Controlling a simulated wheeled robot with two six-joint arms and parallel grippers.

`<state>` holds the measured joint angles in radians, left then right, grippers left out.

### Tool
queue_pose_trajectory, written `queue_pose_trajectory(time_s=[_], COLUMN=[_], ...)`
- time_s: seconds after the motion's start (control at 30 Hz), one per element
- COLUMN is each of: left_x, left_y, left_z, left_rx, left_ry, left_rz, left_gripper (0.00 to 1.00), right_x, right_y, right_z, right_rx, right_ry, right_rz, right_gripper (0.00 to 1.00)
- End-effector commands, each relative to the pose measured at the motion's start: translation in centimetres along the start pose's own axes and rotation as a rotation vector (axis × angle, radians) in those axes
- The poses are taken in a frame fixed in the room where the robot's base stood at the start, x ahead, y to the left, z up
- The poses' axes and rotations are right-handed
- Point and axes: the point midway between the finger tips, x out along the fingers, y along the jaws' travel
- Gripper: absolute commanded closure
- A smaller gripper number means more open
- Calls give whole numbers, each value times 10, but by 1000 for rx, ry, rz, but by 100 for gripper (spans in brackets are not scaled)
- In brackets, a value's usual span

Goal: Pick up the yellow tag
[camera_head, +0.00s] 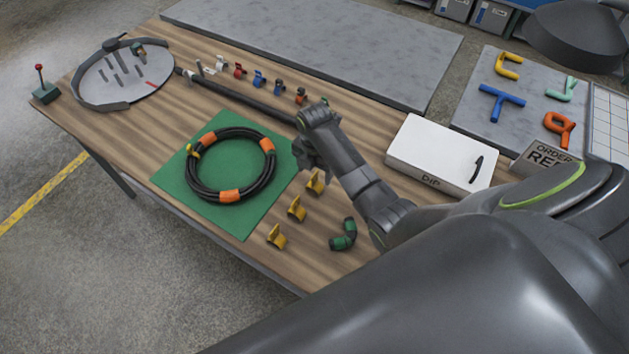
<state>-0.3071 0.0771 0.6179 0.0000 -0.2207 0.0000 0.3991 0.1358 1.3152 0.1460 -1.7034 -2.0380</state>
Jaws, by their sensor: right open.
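A small yellow tag (194,150) shows at the upper left of a coiled black hose (190,180). The hose has orange bands and lies on a green mat (232,222). Three yellow clip-like pieces (277,236) stand in a row on the wood just right of the mat. My right gripper (303,156) is over the mat's right edge, right of the coil and above the row of yellow pieces in the picture. It is open and apart from the tag; its fingers are dark and partly hidden by its own wrist. My left gripper is out of view.
A green elbow piece (343,234) lies near the front edge. A white box (440,155) stands right of my forearm. A dark rod (240,97), small coloured fittings (259,79) and a round tray (125,78) lie behind. Bare wood is left of the mat.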

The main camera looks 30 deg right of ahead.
Motion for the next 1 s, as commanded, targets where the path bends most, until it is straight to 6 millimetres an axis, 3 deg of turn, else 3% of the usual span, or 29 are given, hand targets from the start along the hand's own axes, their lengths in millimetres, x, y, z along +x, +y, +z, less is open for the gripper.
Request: queue_pose_trajectory(time_s=[0.33, 0.7, 1.0], left_x=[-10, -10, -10], left_y=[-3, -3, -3], left_z=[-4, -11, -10], left_rx=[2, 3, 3], left_ry=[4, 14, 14], left_rz=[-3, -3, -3], left_gripper=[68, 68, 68], right_x=[38, 44, 44], right_y=[0, 0, 0], right_z=[0, 0, 0], right_rx=[-1, -1, -1], right_ry=[1, 0, 0], right_rz=[-3, 0, -1], right_gripper=[33, 34, 73])
